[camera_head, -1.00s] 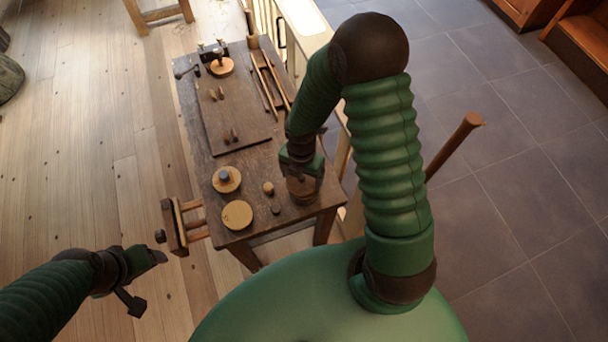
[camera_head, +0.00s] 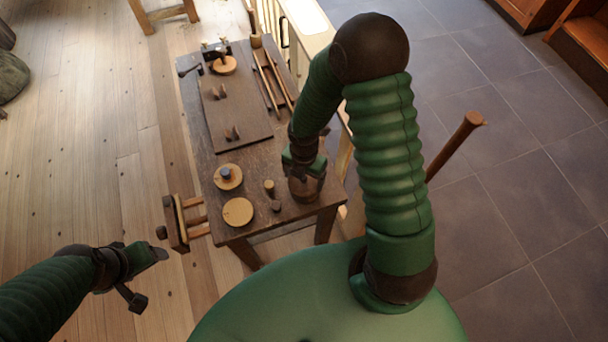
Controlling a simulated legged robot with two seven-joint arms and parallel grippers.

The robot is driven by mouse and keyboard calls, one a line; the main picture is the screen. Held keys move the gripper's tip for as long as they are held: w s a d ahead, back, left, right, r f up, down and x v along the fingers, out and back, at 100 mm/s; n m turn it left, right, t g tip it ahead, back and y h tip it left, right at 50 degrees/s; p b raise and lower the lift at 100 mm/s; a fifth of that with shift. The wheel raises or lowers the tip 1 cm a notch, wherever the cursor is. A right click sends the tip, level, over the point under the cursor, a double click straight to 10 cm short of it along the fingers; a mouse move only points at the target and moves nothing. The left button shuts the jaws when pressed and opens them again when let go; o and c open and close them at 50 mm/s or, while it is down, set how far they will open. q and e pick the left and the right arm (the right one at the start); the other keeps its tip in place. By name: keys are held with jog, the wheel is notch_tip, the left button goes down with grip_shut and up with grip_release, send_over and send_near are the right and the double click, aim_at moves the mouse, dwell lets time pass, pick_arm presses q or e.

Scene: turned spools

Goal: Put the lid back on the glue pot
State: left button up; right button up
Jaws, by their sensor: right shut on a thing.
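The brown glue pot (camera_head: 304,193) stands near the right front corner of the dark workbench. My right gripper (camera_head: 303,174) points down directly over the pot's top. It is shut on what appears to be the pot's lid, mostly hidden by the fingers and wrist. I cannot tell whether the lid is seated on the rim or just above it. My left gripper (camera_head: 149,277) is empty, with its fingers apart, over the floor left of the bench.
On the bench (camera_head: 262,228), left of the pot, are a small wooden cylinder (camera_head: 269,187), a darker peg (camera_head: 276,206) and two round discs (camera_head: 238,212). A flat board (camera_head: 236,118) lies behind. A vise (camera_head: 176,223) juts from the left edge.

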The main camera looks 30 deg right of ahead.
jog(key=shift+d, duration=0.2)
dwell(0.5)
jog(key=shift+w+f+p, duration=0.1)
jog(key=shift+f+p, duration=0.15)
jog(key=shift+p, duration=0.1)
dwell(0.5)
dwell(0.6)
jog(key=o, duration=1.4)
jog(key=shift+c, duration=0.2)
notch_tip(320, 180, up, 7)
jog(key=p, duration=0.8)
